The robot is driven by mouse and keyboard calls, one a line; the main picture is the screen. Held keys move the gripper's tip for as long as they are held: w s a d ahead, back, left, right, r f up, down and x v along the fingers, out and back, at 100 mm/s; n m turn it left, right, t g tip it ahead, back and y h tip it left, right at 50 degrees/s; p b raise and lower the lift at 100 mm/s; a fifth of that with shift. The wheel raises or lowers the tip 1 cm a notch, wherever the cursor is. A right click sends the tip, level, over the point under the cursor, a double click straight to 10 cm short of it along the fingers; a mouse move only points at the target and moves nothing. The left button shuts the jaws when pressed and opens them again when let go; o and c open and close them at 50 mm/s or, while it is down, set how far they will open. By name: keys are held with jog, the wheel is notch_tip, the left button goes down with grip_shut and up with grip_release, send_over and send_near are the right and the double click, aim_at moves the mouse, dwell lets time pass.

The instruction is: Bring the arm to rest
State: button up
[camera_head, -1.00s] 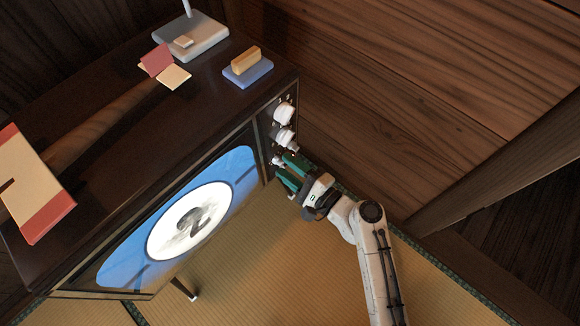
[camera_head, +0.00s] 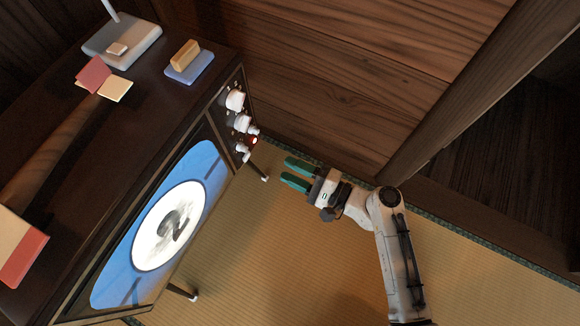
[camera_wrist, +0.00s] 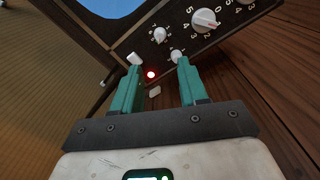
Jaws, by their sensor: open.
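My gripper (camera_head: 298,173) has two green fingers that are parted and empty. In the head view it is to the right of the television's knob panel, above the tatami, with a clear gap between them. My white arm (camera_head: 396,255) reaches up from the bottom of the head view and bends to the left at the wrist. In the wrist view, my gripper (camera_wrist: 158,80) shows its fingers apart, with the knob panel (camera_wrist: 205,45) beyond them.
The dark wooden television (camera_head: 150,130) stands at left, its screen (camera_head: 200,175) lit. White knobs (camera_head: 236,99) line its side. A grey device (camera_head: 122,42) and a blue block (camera_head: 190,67) sit on top. A wooden wall (camera_head: 330,70) and post (camera_head: 455,85) are behind. Tatami (camera_head: 270,260) is open below.

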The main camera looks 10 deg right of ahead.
dwell(0.4)
jog(key=s+d+f+n+g+h, duration=0.5)
jog(key=s+n+g, duration=0.2)
jog(key=s+n, duration=0.2)
jog(key=s+d+r+n+g+h, duration=0.25)
jog(key=s+d+h, duration=0.25)
jog(key=d, duration=0.3)
jog(key=s+d+r+n+g+h, duration=0.1)
jog(key=s+d+r+h, duration=0.4)
jog(key=d, duration=0.4)
notch_tip(320, 180, up, 24)
jog(key=p, duration=2.5)
jog(key=shift+s+a+f+y, duration=0.2)
jog(key=shift+a+f+y, duration=0.05)
jog(key=shift+a+y, duration=0.1)
jog(key=shift+t, duration=0.25)
